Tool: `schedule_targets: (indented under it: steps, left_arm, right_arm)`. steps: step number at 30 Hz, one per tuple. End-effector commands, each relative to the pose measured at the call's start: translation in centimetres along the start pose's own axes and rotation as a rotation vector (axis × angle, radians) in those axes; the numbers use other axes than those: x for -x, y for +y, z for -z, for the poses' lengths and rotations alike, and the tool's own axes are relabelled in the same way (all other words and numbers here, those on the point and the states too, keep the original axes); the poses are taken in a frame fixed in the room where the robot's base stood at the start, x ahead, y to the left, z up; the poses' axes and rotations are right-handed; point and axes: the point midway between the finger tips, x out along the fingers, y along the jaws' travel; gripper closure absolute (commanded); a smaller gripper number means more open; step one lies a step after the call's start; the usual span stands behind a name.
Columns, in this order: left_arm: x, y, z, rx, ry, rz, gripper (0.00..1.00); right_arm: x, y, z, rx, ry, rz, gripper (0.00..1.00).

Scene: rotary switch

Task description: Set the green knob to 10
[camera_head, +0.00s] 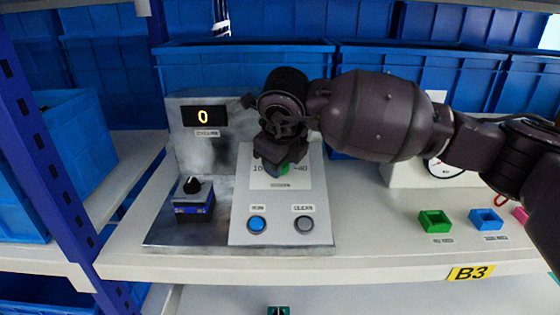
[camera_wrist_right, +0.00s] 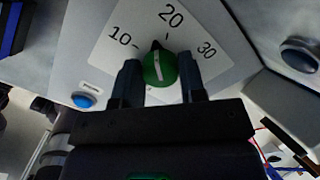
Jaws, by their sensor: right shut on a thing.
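The green knob (camera_wrist_right: 158,70) sits on a white dial plate (camera_wrist_right: 103,55) marked 10, 20 and 30 in the right wrist view. Its black pointer tip lies between the 10 and 20 ticks, somewhat nearer 20. My right gripper (camera_wrist_right: 160,82) is shut on the knob, one finger on each side. In the head view my right gripper (camera_head: 277,165) covers most of the dial; only a bit of green and the marks 10 and 40 show. The display (camera_head: 204,116) on the panel reads 0. My left gripper is not in view.
Below the dial are a blue RUN button (camera_head: 257,224) and a grey CLEAR button (camera_head: 304,224). A black knob on a blue block (camera_head: 194,197) stands left. Green (camera_head: 435,221) and blue (camera_head: 486,220) holders and a gauge (camera_head: 441,168) are right. Blue bins line the back.

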Motion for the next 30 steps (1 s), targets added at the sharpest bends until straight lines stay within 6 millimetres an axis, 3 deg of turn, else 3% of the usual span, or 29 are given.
schedule_targets:
  steps: [15,30]
  left_arm:
    - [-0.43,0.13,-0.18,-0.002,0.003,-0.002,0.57]
    - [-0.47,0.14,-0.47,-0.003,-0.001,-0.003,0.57]
  right_arm:
    - [0.02,0.02,-0.02,0.462,-0.002,-0.025,0.86]
    - [0.12,0.05,-0.02,0.679,-0.002,-0.037,0.86]
